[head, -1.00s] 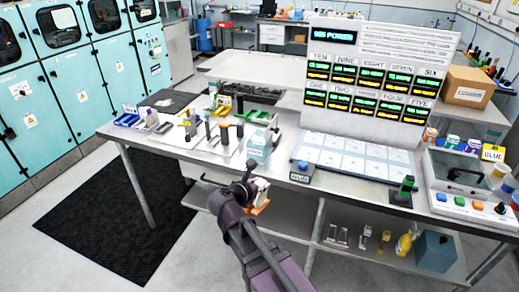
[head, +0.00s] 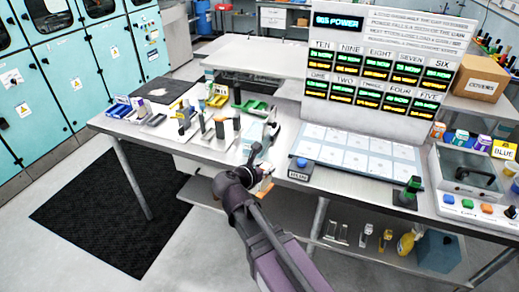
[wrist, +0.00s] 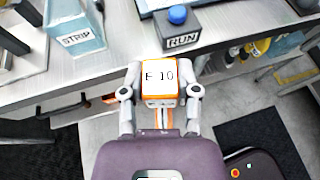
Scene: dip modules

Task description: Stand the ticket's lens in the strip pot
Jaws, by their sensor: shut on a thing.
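My gripper (wrist: 161,98) is shut on a white block with orange edges (wrist: 160,77). Its white face reads "E 10" or "F 10"; I cannot tell which. The block's orange lower part also shows in the head view (head: 265,187), at the bench's front edge. The strip pot (wrist: 73,30) is a pale blue container with a "STRIP" label, at the upper left of the wrist view. It stands on the bench beyond and left of the held block, apart from it. In the head view my arm is close in front of the pot.
A black box labelled RUN with a blue button (wrist: 178,32) stands right of the pot near the bench edge. A white rack (head: 222,128) with upright pieces lies left of the pot. A display board (head: 380,75) rises behind. A lower shelf (head: 350,250) holds several items.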

